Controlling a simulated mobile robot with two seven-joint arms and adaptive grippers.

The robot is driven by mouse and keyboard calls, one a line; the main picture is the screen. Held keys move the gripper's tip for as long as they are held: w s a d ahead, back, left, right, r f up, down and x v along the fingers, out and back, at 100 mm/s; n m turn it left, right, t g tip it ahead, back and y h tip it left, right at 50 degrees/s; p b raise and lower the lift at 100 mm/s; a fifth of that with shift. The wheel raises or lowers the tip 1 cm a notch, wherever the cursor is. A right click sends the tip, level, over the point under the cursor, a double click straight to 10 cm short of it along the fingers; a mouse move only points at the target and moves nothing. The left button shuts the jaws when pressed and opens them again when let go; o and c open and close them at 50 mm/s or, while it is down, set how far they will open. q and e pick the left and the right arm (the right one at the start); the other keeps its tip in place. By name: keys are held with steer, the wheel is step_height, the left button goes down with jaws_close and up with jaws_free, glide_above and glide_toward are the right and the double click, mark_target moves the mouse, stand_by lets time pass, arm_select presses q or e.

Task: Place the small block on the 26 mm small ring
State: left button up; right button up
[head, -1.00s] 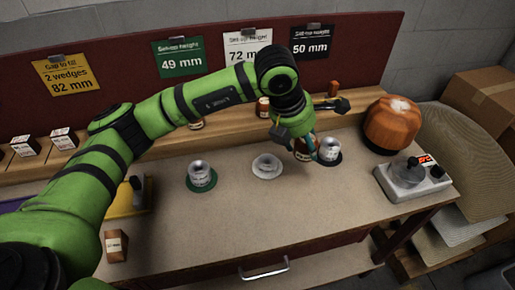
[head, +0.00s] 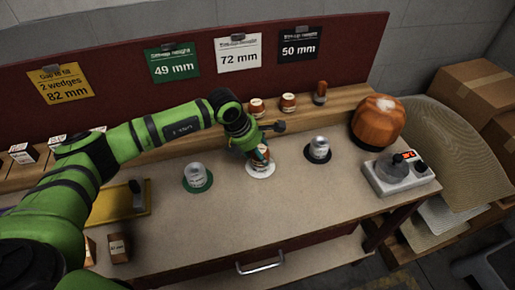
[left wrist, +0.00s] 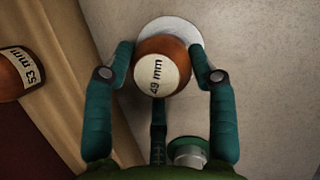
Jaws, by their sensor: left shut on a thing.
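My left gripper (head: 256,153) is shut on a rounded brown wooden block (left wrist: 162,66), whose round white label reads 49 mm in the left wrist view. The block is between the two teal fingers (left wrist: 163,75). In the head view it is over the white disc (head: 261,171), where a small ring stood in the earlier frame; that ring is now hidden. I cannot tell whether the block touches it. A grey ring (head: 195,174) stands on a green disc to the left, and another (head: 319,147) on a black disc to the right. Ring sizes are not readable. My right gripper is not in view.
A large wooden hat form (head: 377,121) and a device with a knob (head: 401,174) stand at the right. The front middle of the table is clear.

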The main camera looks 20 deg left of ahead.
arm_select(q)
steer(key=shift+f, duration=0.1)
steer(key=o, duration=1.2)
steer(key=b+v, duration=0.3)
steer(key=v, duration=0.9)
